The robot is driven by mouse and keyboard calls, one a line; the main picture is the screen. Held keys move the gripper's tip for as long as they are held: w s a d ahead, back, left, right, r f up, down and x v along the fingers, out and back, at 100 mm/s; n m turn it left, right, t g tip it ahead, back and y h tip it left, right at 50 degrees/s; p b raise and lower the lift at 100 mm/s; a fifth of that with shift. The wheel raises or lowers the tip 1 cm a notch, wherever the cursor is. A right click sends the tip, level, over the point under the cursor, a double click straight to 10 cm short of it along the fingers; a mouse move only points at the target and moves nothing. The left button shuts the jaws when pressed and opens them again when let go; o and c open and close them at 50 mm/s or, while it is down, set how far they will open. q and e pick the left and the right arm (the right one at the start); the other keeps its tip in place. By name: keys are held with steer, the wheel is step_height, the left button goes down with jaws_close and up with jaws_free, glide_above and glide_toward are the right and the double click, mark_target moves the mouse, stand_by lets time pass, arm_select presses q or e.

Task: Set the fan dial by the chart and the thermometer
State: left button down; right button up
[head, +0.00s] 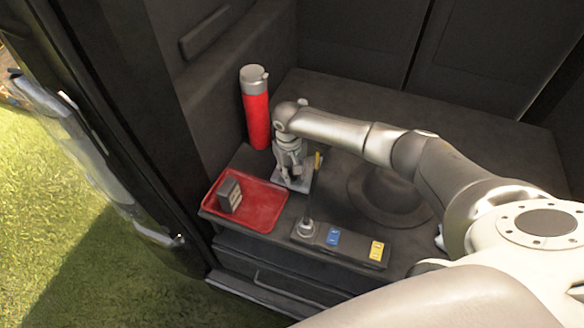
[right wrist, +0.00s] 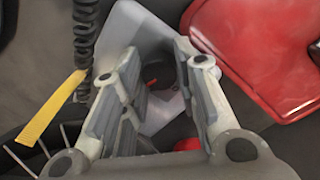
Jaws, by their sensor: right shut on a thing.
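My right gripper (head: 291,178) points down over a pale grey plate (head: 304,186) beside the red tray. In the right wrist view its fingers (right wrist: 158,105) are closed around a dark rounded knob (right wrist: 158,72) with a bit of red on it. This looks like the fan dial, but the fingers hide most of it and its setting cannot be read. A yellow strip (head: 317,160) stands by the plate and also shows in the right wrist view (right wrist: 50,108). I cannot pick out the chart or the thermometer. My left gripper is not in view.
A red tray (head: 262,222) holds a small dark box (head: 229,194) with pale labels. A red flask (head: 256,118) stands behind. A console with a lever (head: 307,228), a blue switch (head: 333,238) and a yellow switch (head: 376,250) lies in front. A coiled black cord (right wrist: 86,35) hangs close to the gripper.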

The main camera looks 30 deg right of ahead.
mark_target(290, 174)
steer(key=m+p, duration=0.2)
steer(key=shift+r+m+p, duration=0.15)
steer(key=shift+m+p, duration=0.7)
steer(key=shift+m, duration=0.25)
steer(key=o, duration=1)
steer(key=r, duration=1.1)
steer(key=shift+w+a+r, duration=0.15)
steer(key=shift+a+r, duration=0.15)
steer(key=shift+r, duration=0.05)
